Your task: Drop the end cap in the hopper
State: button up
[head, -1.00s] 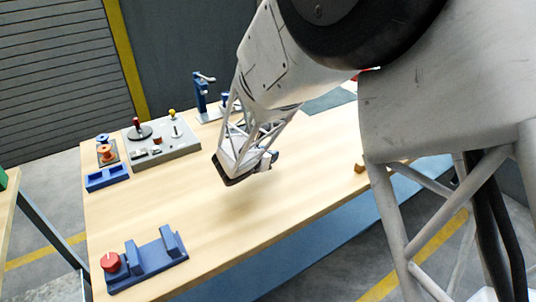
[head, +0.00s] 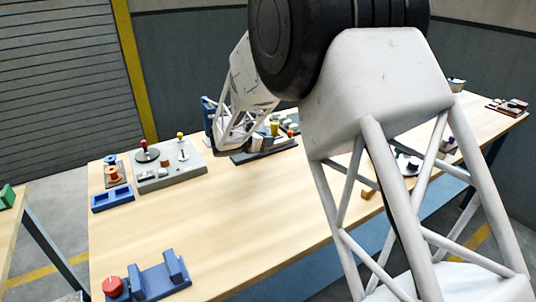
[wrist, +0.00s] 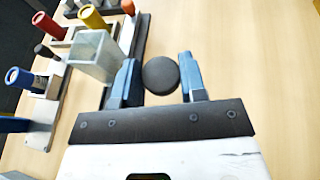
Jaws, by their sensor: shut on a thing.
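A round black disc, which I take as the end cap (wrist: 161,75), sits between the two blue fingers of my gripper (wrist: 157,60) in the wrist view. My gripper is shut on it. A clear, open-topped box, likely the hopper (wrist: 92,54), stands to the left of the left finger in the wrist view. The cap is beside the box in that picture, not over it. In the head view my forearm reaches to the back of the table, and the fingers and cap cannot be made out there.
A dark rack with coloured pieces (head: 265,146) stands by my gripper. Yellow (wrist: 91,17), red (wrist: 46,25) and blue (wrist: 19,77) cylinders stand close to the box. A grey panel with knobs (head: 167,165) and a blue fixture (head: 150,283) lie left. The table's middle (head: 220,220) is clear.

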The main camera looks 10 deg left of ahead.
jog(key=w+a+r, duration=0.1)
jog(key=w, duration=0.2)
jog(key=w+a+r+m+g+h, duration=0.1)
jog(key=w+a+r, duration=0.1)
jog(key=w, duration=0.2)
jog(key=w+a+r+g, duration=0.1)
jog(key=w+a, duration=0.1)
jog(key=w, duration=0.1)
jog(key=shift+w+r+m+h, duration=0.15)
jog(key=shift+w+m+h, duration=0.15)
jog(key=shift+m, duration=0.1)
jog(key=shift+f, duration=0.25)
jog(key=shift+f, duration=1.55)
